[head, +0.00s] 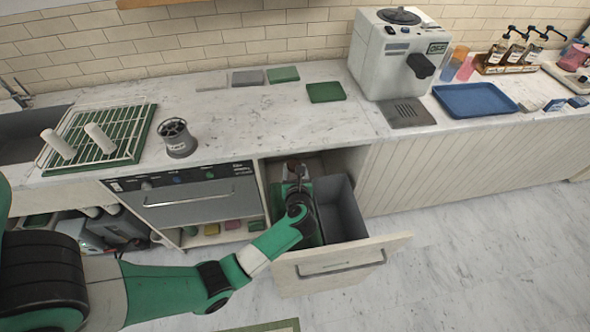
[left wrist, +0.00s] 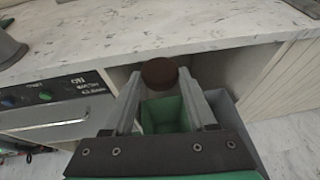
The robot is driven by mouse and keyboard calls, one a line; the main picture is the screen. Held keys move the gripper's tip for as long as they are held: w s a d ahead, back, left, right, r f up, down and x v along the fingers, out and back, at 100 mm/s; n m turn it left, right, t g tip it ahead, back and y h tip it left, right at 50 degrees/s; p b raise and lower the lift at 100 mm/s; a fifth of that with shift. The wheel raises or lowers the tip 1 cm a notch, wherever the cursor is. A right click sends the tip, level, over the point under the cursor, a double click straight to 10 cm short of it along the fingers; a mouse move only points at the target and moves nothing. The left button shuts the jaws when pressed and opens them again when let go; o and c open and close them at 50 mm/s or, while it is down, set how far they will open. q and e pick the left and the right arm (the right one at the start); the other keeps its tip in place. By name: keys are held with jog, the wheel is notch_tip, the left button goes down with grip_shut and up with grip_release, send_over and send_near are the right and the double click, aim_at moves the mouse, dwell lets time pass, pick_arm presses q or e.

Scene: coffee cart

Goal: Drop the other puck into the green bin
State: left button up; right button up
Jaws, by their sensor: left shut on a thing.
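A brown coffee puck (left wrist: 159,72) is held at the fingertips of my left gripper (left wrist: 160,80), which is shut on it. In the head view, my left gripper (head: 294,170) is over the open drawer below the counter. The green bin (left wrist: 165,116) shows below the puck and between the fingers in the left wrist view. In the head view my arm hides much of this bin. The bin's inside is too hidden to tell what lies in it. My right gripper is in neither view.
A grey bin (head: 343,210) stands beside the green one in the pulled-out drawer (head: 340,262). The marble counter (head: 260,115) edge is close behind the gripper. A dark round container (head: 178,138) and a drying rack (head: 98,130) stand on the counter at left, an espresso machine (head: 398,60) at right.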

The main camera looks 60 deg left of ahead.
pick_arm(q)
jog(key=shift+f, duration=0.4)
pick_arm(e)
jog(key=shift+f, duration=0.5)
pick_arm(q)
jog(key=o, duration=1.4)
jog(key=p+v, duration=0.2)
jog(key=v, duration=0.9)
jog(key=shift+s+d+r+p, duration=0.1)
jog(key=shift+s+d+p, duration=0.05)
jog(key=shift+d+p, duration=0.15)
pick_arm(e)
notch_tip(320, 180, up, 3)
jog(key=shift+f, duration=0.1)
pick_arm(q)
jog(key=shift+a, duration=0.1)
